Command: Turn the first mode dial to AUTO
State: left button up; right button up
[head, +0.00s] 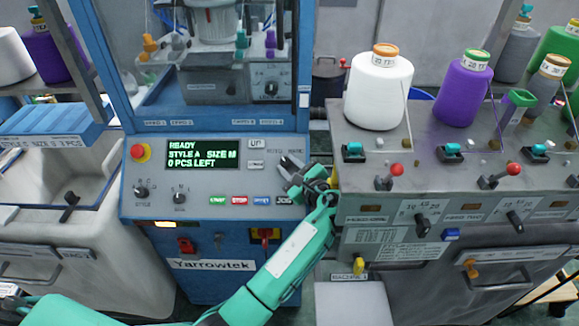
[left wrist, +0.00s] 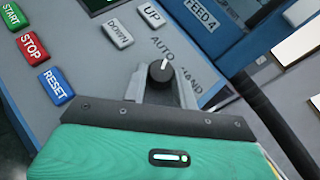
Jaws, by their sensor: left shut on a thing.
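The mode dial (left wrist: 160,72) is a small black knob with a white pointer line, on the machine's grey control panel. In the left wrist view its pointer aims up and slightly right, between the AUTO label (left wrist: 162,48) and the HAND label (left wrist: 191,80), nearer AUTO. My left gripper (left wrist: 158,82) is shut on the knob, with one grey finger on each side. In the head view, my left gripper (head: 291,168) is at the panel's right end and hides most of the dial. My right gripper is not in view.
The panel also has a green display (head: 202,154), a red emergency button (head: 137,151) and UP and DOWN buttons close by. START, STOP (left wrist: 33,46) and RESET (left wrist: 55,86) buttons lie near the gripper. A second machine with yarn cones (head: 379,90) and levers stands close at right.

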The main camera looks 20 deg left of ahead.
pick_arm(q)
jog(key=o, duration=1)
